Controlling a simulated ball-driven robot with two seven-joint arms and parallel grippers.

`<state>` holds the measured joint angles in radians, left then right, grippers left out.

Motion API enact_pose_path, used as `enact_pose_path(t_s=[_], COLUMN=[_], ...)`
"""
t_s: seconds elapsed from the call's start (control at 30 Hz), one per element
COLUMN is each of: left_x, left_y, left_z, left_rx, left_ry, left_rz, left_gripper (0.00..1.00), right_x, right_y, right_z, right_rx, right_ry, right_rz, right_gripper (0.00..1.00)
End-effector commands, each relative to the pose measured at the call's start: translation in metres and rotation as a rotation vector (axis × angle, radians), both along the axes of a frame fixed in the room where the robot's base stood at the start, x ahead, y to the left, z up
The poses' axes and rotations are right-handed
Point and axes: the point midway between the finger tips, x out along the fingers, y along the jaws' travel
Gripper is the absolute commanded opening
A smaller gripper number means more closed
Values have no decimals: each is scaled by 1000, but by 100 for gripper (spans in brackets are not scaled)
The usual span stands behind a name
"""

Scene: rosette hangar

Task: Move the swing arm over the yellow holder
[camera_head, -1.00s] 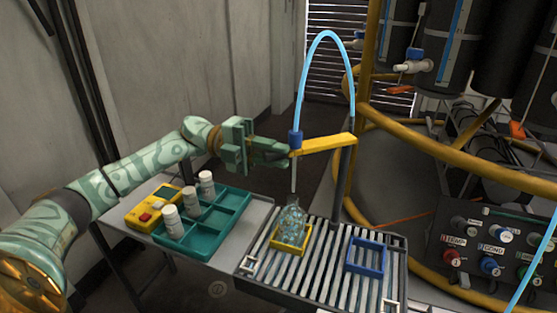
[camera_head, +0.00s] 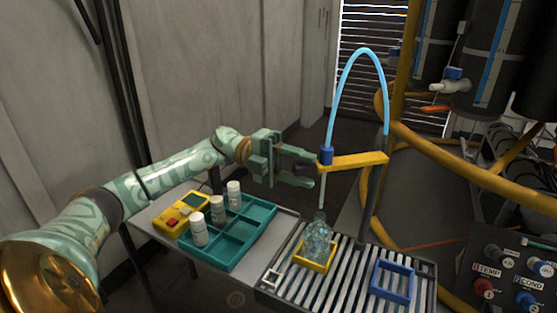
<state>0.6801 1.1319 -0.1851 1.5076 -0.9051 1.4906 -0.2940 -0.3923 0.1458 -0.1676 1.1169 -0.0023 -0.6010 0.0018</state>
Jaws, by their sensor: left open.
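The yellow swing arm (camera_head: 355,161) sits on a grey post and reaches left, with a blue collar (camera_head: 326,155) at its free end. A thin nozzle (camera_head: 322,190) hangs from it, its tip just above the mouth of a clear bottle (camera_head: 319,238). The bottle stands upright in the yellow holder (camera_head: 331,267) on the slatted rack. My left gripper (camera_head: 311,170) is open and empty, its fingertips just left of the swing arm's free end, one above the other, with a small gap to it. My right gripper is out of view.
A blue holder (camera_head: 409,287) stands empty on the slatted rack (camera_head: 352,275). Left of the rack are a teal tray (camera_head: 262,232) with several white bottles and a yellow device (camera_head: 181,214). A control panel (camera_head: 512,273) and yellow pipes are at the right.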

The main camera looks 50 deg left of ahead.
Motion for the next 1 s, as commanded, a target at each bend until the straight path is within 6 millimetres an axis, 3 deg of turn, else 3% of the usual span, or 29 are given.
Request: enact_pose_path(t_s=[0.1,0.3,0.5,0.7,1.0], left_x=[-7,-22,-36,-43,-45], left_y=[22,76,124,144,148], left_z=[2,1,-3,-2,0], left_rx=[1,0,1,0,0], left_ry=[1,3,4,2,1], left_rz=[4,6,6,1,0], left_gripper=[42,42,42,42,42], right_x=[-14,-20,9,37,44], right_y=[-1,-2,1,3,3], right_z=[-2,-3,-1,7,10], right_rx=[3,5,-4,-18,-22], right_ry=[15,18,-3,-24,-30], right_rz=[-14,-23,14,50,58], right_gripper=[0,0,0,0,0])
